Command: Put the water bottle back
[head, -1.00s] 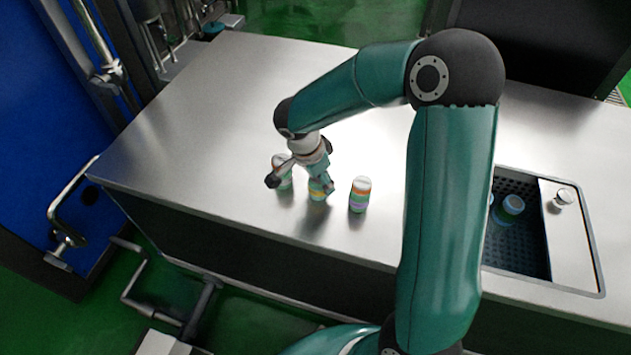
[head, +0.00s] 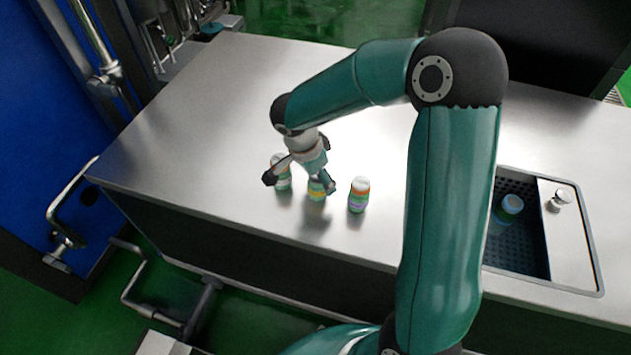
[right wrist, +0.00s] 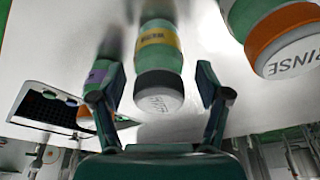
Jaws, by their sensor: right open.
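Three small banded bottles stand in a row on the steel table: a left one (head: 283,181), a middle one (head: 316,192) with a yellow band, and a right one (head: 358,197) with a purple band. My right gripper (head: 300,182) is open and empty above the left and middle bottles. In the right wrist view, its spread fingers (right wrist: 158,88) lie either side of the yellow-banded bottle (right wrist: 158,60), apart from it. My left gripper is out of view.
A dark perforated basin (head: 520,245) is sunk into the table (head: 210,110) at right, with another bottle (head: 509,207) in it. A steel panel with a knob (head: 562,197) lies beside it. The table's left and back areas are clear.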

